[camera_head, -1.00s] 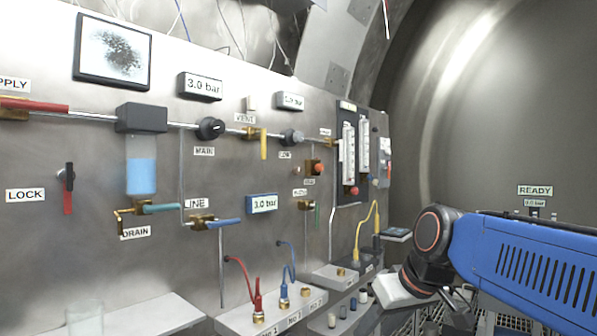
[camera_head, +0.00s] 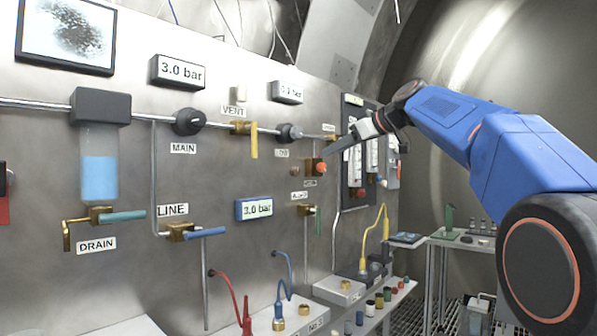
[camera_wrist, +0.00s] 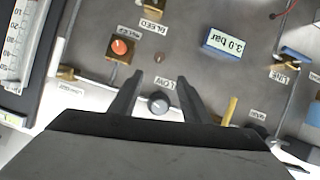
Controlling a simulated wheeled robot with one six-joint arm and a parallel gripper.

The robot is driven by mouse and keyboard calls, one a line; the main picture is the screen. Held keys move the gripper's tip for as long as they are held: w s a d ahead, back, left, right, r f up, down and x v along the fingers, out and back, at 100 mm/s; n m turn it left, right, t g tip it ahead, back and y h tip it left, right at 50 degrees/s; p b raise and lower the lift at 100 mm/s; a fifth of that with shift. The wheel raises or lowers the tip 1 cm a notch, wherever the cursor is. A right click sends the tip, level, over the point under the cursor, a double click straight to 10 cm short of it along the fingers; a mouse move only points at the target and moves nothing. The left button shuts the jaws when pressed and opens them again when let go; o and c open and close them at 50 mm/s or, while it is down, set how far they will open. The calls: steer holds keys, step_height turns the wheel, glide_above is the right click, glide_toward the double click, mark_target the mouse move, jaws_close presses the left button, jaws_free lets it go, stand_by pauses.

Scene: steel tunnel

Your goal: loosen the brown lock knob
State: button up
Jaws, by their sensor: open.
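The small brown lock knob (camera_wrist: 160,57) sits on the steel panel beside the LOW label, beyond my fingertips in the wrist view. It is tiny in the head view (camera_head: 296,171). My gripper (camera_wrist: 159,84) is open and empty, its two dark fingers pointing towards the panel. The grey LOW regulator knob (camera_wrist: 158,102) shows between the fingers in the wrist view, nearer the finger bases than the brown knob. In the head view my gripper (camera_head: 336,148) is in front of the panel, right of the brown knob. I see no contact with the brown knob.
An orange-red button on a brass block (camera_wrist: 121,46) is left of the brown knob in the wrist view. A yellow VENT lever (camera_head: 254,140) and flowmeters (camera_head: 353,160) flank the area. A 3.0 bar display (camera_head: 254,208) is below left.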

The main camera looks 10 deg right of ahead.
mark_target(297, 170)
steer(key=x, duration=1.7)
steer(key=shift+w+a, duration=0.15)
steer(key=shift+w, duration=0.05)
steer(key=c, duration=1)
